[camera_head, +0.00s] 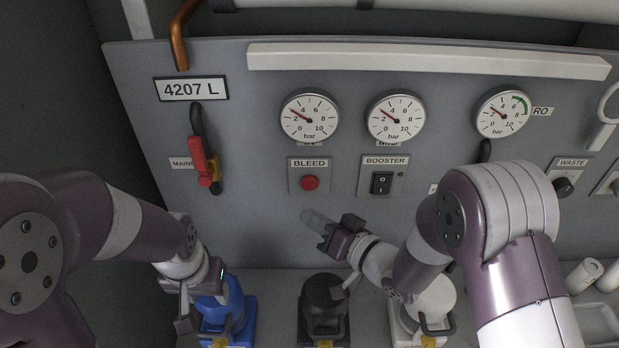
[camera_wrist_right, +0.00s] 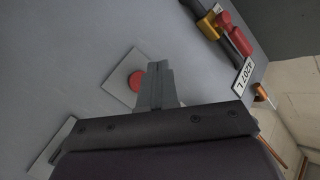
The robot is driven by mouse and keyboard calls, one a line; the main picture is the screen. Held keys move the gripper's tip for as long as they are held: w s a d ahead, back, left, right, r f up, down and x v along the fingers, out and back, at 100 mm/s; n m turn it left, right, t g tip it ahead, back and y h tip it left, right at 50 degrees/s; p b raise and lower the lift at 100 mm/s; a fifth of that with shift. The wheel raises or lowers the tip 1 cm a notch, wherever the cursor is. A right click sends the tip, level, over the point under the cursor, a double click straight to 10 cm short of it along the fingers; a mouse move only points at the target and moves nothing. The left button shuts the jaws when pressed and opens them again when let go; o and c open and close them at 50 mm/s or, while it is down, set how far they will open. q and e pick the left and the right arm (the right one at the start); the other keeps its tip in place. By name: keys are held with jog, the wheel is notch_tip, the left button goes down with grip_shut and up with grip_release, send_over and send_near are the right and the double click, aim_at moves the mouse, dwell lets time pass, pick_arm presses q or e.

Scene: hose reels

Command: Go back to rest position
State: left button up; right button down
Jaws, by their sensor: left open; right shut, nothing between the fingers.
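My right gripper (camera_head: 318,222) is shut and empty in front of the grey panel, below the red BLEED button (camera_head: 310,183). In the right wrist view its closed fingers (camera_wrist_right: 158,85) point toward the panel, with the red button (camera_wrist_right: 136,81) just left of them in the picture. I cannot tell whether they touch the panel. My left gripper (camera_head: 190,312) is open and points down beside the blue container (camera_head: 222,305) at the lower left. Nothing shows between its fingers.
The panel (camera_head: 260,225) carries three gauges (camera_head: 310,116), a BOOSTER switch (camera_head: 381,183) and a red-handled MAINS lever (camera_head: 200,160). A black container (camera_head: 323,300) and a white container (camera_head: 432,302) stand below. White cylinders (camera_head: 584,275) lie at the right.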

jog(key=s+d+f+n+g+h, duration=0.1)
jog(key=s+d+f+g+h, duration=0.4)
jog(key=d+f+h, duration=0.55)
jog(key=s+d+r+m+g+h, duration=0.1)
jog(key=s+d+r+m+g, duration=0.1)
jog(key=s+d+r+g, duration=0.3)
jog(key=s+d+r, duration=0.1)
jog(key=s, duration=0.2)
jog(key=shift+s+d+r, duration=0.25)
jog(key=shift+d+r, duration=0.15)
dwell(0.4)
